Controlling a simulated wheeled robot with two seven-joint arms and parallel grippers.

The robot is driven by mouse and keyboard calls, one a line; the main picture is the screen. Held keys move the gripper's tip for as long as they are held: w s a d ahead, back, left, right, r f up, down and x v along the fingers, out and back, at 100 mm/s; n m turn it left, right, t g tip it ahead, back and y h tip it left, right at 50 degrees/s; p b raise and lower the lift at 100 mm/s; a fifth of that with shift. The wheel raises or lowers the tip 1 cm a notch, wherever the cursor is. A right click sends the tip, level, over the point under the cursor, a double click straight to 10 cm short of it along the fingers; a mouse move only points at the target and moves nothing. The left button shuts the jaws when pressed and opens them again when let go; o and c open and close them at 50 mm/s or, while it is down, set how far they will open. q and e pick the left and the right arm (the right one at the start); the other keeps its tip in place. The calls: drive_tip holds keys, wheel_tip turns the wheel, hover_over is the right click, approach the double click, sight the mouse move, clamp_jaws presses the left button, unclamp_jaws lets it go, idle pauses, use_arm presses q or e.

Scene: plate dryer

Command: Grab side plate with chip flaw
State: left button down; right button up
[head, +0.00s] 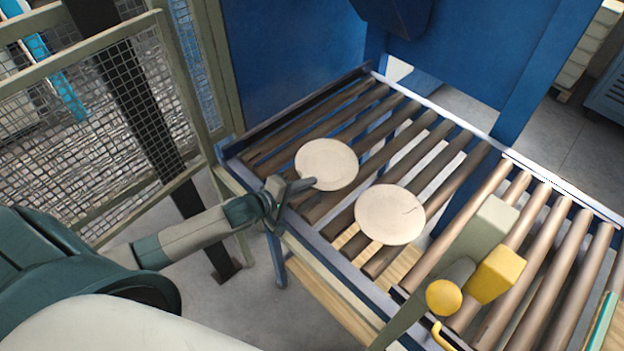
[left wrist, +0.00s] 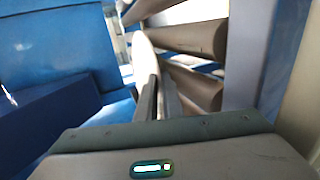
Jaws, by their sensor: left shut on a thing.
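Two round, cream-coloured plates lie on the roller conveyor (head: 465,153) in the head view. My left gripper (head: 303,184) reaches in from the left and is shut on the near-left rim of the left plate (head: 327,163). In the left wrist view this plate (left wrist: 143,50) shows nearly edge-on, with its rim between the two fingers (left wrist: 158,98). The gripped part of the rim is hidden, and I cannot clearly tell a chip on it. The right plate (head: 389,215) shows a dark crack-like line near its right edge; nothing touches it from above. My right gripper is not in view.
A grey post with yellow blocks and a yellow knob (head: 443,297) stands at the front right of the conveyor. A blue machine housing (head: 290,65) rises behind the rollers. A mesh fence (head: 130,120) stands at the left. Bare rollers lie behind and right of the plates.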

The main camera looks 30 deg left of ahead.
use_arm(q)
drive_tip(key=shift+r, duration=0.45)
wheel_tip(320, 180, up, 3)
drive_tip(key=shift+s+a+r+b, duration=0.1)
drive_tip(key=shift+s+b, duration=0.05)
drive_tip(key=shift+b, duration=0.55)
drive_tip(key=s+a+r+b, duration=0.2)
drive_tip(key=s+a+r, duration=0.5)
drive_tip(key=s, duration=0.1)
drive_tip(key=shift+s, duration=0.4)
drive_tip(key=shift+d+f, duration=0.1)
